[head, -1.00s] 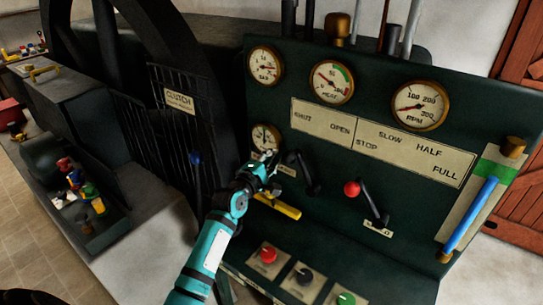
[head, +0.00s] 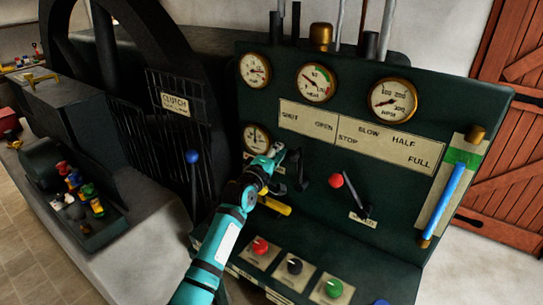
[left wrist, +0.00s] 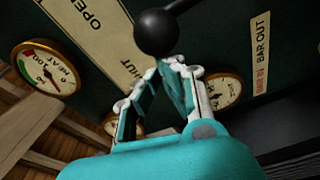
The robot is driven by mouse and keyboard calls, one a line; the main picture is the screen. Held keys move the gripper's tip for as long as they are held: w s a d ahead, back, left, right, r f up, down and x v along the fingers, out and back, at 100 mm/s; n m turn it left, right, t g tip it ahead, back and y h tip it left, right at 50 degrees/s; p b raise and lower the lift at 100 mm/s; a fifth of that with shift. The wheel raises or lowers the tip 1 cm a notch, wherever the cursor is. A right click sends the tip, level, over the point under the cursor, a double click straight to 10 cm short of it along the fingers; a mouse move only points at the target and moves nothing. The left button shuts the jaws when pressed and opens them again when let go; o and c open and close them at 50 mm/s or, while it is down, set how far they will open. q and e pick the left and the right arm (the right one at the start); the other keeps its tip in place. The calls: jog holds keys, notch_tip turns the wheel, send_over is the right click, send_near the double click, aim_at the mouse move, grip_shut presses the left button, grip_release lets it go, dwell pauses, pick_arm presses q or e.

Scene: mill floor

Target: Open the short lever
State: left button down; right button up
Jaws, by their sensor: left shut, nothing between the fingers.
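The short lever (head: 305,178) is a black arm on the dark green panel, under the SHUT and OPEN label plate (head: 308,121). Its round black knob (left wrist: 160,32) is large at the top of the left wrist view. My left gripper (head: 276,151) is at the left of this lever in the head view, its teal arm rising from below. In the left wrist view its fingertips (left wrist: 170,63) are together just below the knob, with nothing between them. I cannot tell whether they touch the knob. My right gripper is not in view.
A red-knobbed lever (head: 336,181) stands to the right under SLOW, HALF and FULL. A yellow handle (head: 274,205) is just below my gripper, and a blue-knobbed lever (head: 192,157) is at the left. Coloured knobs (head: 295,266) line the lower ledge. Gauges (head: 316,83) sit above.

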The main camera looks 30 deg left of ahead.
aim_at(292, 156)
pick_arm(q)
jog(key=d+m, duration=0.1)
jog(key=d, duration=0.1)
jog(key=d+m, duration=0.1)
jog(key=d, duration=0.1)
jog(key=shift+d+r+m+p, duration=0.2)
jog(key=shift+d+m+p, duration=0.05)
jog(key=shift+m+p, duration=0.15)
jog(key=d+m, duration=0.3)
jog(key=d, duration=0.1)
jog(key=shift+s+f+t+h, duration=0.25)
jog(key=shift+s+t+h, duration=0.05)
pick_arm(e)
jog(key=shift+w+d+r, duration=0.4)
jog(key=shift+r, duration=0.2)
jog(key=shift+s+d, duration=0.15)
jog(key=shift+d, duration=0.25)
